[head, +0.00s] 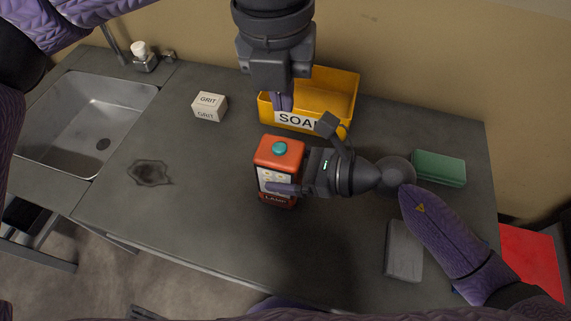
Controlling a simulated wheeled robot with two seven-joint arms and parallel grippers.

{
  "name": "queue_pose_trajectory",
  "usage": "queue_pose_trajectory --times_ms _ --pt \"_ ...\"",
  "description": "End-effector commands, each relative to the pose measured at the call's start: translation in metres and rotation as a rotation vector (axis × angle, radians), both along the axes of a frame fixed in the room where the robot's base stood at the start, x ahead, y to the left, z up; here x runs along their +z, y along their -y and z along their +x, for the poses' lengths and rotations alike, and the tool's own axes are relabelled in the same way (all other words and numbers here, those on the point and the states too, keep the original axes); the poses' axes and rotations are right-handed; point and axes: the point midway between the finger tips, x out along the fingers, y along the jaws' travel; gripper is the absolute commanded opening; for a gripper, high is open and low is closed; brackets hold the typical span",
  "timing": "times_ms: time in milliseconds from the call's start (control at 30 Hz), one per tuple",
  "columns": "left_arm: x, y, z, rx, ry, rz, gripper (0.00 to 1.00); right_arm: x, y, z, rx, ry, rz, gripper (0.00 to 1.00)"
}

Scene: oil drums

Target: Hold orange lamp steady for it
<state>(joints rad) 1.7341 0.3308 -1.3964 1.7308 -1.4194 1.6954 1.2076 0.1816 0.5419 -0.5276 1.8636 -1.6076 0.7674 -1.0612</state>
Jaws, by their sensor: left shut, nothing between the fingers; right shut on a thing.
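The orange lamp (279,155) stands upright on the grey counter, with a teal button on its top and a pale panel on its front. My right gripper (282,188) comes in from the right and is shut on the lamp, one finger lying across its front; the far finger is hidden.
The yellow bin (338,95) marked SOAP stands behind the lamp. A GRIT box (210,107) is at back left, beside a sink (95,115). A green block (438,168) and a grey slab (404,250) lie right.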

Motion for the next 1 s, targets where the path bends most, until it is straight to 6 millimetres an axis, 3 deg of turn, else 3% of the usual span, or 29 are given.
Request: queue_pose_trajectory --times_ms 167,300,500,1000 --pt "-0.004 0.011 -0.010 -0.137 0.088 -0.347 0.00 0.000 0.000 0.000 0.000 0.000 0.001 0.00" --pt "0.006 0.001 -0.007 -0.152 0.250 -0.554 0.00 0.000 0.000 0.000 0.000 0.000 0.001 0.00" --pt "0.010 -0.012 -0.002 -0.136 0.375 -0.641 0.00 0.000 0.000 0.000 0.000 0.000 0.001 0.00" --pt "-0.068 -0.012 -0.002 -0.134 0.374 -0.641 0.00 0.000 0.000 0.000 0.000 0.000 0.001 0.00"
